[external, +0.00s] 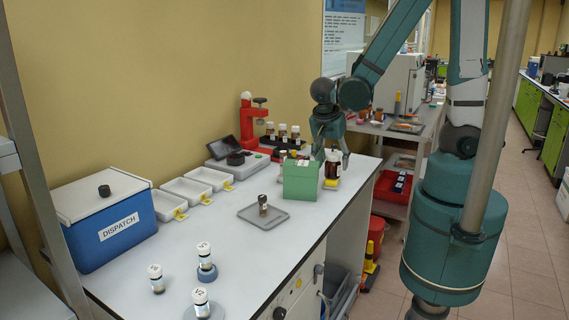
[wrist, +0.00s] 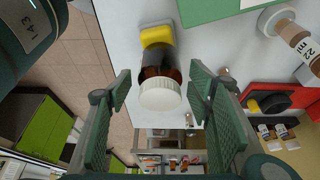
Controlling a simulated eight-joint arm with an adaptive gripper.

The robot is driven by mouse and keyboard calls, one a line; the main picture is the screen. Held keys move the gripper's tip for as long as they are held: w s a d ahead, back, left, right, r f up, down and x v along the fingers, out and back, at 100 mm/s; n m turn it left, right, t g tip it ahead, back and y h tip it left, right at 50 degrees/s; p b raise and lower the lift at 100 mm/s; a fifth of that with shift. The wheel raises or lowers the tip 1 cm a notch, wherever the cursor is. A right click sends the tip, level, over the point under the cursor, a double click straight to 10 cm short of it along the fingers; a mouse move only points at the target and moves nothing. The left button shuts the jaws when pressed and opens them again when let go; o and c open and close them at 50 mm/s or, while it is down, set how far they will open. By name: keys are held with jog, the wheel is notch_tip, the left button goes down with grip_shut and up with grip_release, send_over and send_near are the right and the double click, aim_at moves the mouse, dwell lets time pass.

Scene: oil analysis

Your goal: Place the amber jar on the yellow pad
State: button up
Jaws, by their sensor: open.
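The amber jar (external: 332,167) has dark brown glass and a white ribbed lid, and it stands near the bench's right end. It also shows in the wrist view (wrist: 160,92), lid toward the camera. The yellow pad (wrist: 157,36) is at the jar's base, partly hidden by it; a bit of yellow (external: 331,184) shows in the external view. I cannot tell whether the jar rests on the pad or beside it. My gripper (external: 333,157) is over the jar, open, with one finger on each side and gaps to the jar in the wrist view.
A green block (external: 300,182) stands close left of the jar. A grey tray (external: 250,220) holds a small vial (external: 263,205). A red stand (external: 252,125) and a rack of vials are behind. A blue dispatch box (external: 110,225) and several white-capped vials are at left.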

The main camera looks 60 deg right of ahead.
jog(key=p+v, duration=0.1)
jog(key=v, duration=0.9)
jog(key=shift+a+r, duration=0.25)
jog(key=shift+r, duration=0.1)
dwell(0.5)
notch_tip(320, 180, up, 13)
jog(key=d+n+t+y, duration=0.1)
jog(key=n+t+y, duration=0.1)
jog(key=n, duration=0.7)
jog(key=s+d+n+t+y, duration=0.1)
jog(key=n+t+y, duration=0.1)
jog(key=n+t, duration=0.3)
jog(key=n, duration=0.4)
jog(key=shift+d, duration=0.3)
jog(key=shift+s, duration=0.1)
